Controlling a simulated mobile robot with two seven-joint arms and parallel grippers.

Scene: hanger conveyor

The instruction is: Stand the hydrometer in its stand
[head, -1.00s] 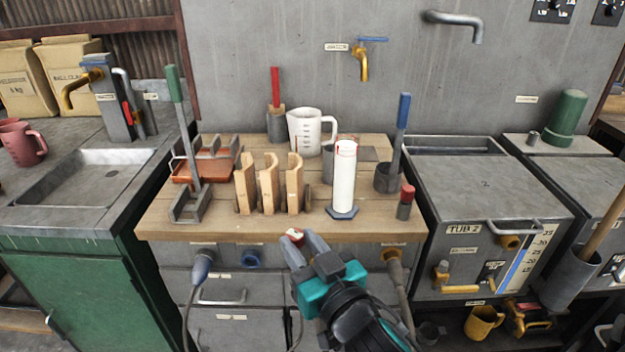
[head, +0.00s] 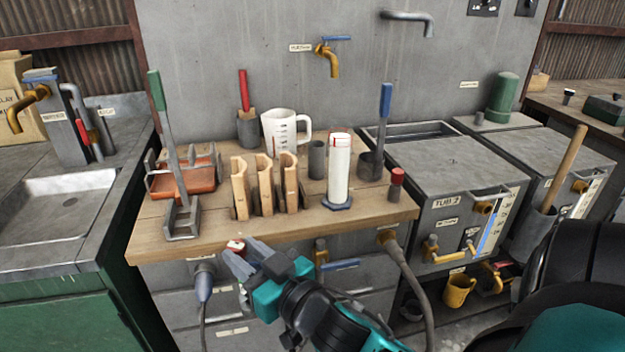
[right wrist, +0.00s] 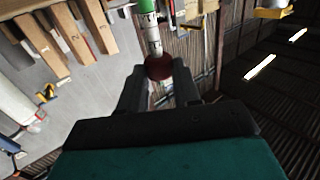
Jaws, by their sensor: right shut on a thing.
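My right gripper (head: 240,255) is shut on a slim thing, apparently the hydrometer (head: 236,245), in front of the bench's front edge. In the head view only its small white and red end shows. In the right wrist view the hydrometer (right wrist: 153,38) has a dark red round part at the fingers, a pale stem and a green part beyond. I cannot tell for sure which thing is its stand. An open grey tube (head: 317,160) stands on the bench, beside a white cylinder (head: 339,172) on a blue hexagonal foot. My left gripper is out of view.
Tub 2 (head: 447,180) stands right.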

